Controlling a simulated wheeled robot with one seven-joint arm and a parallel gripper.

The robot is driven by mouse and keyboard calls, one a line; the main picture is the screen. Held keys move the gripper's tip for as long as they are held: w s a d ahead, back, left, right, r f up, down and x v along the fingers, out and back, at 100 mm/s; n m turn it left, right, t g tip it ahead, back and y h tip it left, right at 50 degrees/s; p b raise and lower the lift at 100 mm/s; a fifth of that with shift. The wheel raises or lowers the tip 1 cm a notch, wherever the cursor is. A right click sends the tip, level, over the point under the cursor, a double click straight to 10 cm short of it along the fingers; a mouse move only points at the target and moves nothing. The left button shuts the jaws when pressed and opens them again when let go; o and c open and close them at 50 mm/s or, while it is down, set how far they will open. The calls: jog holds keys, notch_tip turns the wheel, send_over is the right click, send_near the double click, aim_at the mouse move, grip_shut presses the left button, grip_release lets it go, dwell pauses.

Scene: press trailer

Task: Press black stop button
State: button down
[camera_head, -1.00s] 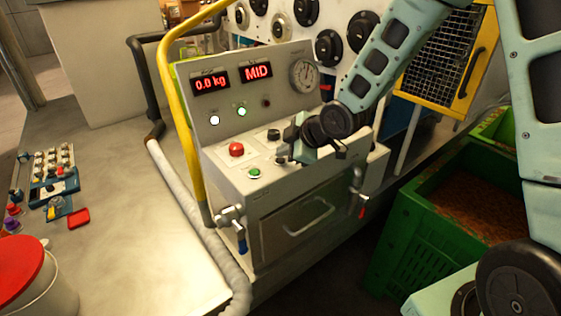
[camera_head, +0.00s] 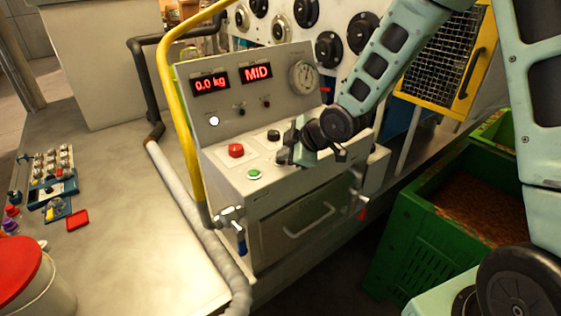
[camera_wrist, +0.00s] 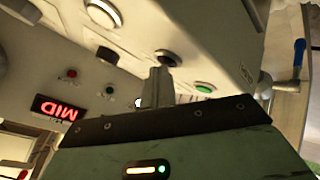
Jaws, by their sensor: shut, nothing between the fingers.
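The grey press console has a black button (camera_head: 273,135) at its back right, which shows in the wrist view (camera_wrist: 108,55) too. A second dark button (camera_wrist: 168,57) sits at my fingertips in the wrist view; my gripper mostly hides it in the head view. No stop label is readable. My gripper (camera_head: 284,156) is shut and empty, its fingertips (camera_wrist: 160,72) at this second button; I cannot tell whether they touch. A red button (camera_head: 236,150) and a green button (camera_head: 254,174) lie to the left on the console top.
The displays (camera_head: 232,80) read 0.0 kg and MID. A white lamp (camera_head: 213,121) is lit. A yellow rail (camera_head: 180,125) runs along the console's left side. A green crate (camera_head: 405,235) stands at the right. A red-lidded bucket (camera_head: 22,275) stands on the left table.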

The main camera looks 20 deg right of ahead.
aim_at(284, 162)
dwell(0.4)
jog(key=shift+r+p, duration=0.6)
jog(key=shift+r, duration=0.1)
jog(key=shift+r, duration=0.15)
notch_tip(284, 162, up, 5)
jog(key=p, duration=0.4)
dwell(0.6)
jog(key=s+a+m+g+h+b, duration=0.1)
jog(key=s+a+m+g, duration=0.1)
jog(key=s, duration=0.9)
jog(key=s+a+m+g+h+b, duration=0.1)
jog(key=s+a+m+g+b, duration=0.1)
jog(key=s, duration=0.8)
jog(key=s+a+m+g+h+b, duration=0.2)
jog(key=s+a+m+g, duration=0.1)
jog(key=s, duration=0.8)
jog(key=shift+s+g, duration=0.3)
jog(key=shift+g, duration=0.2)
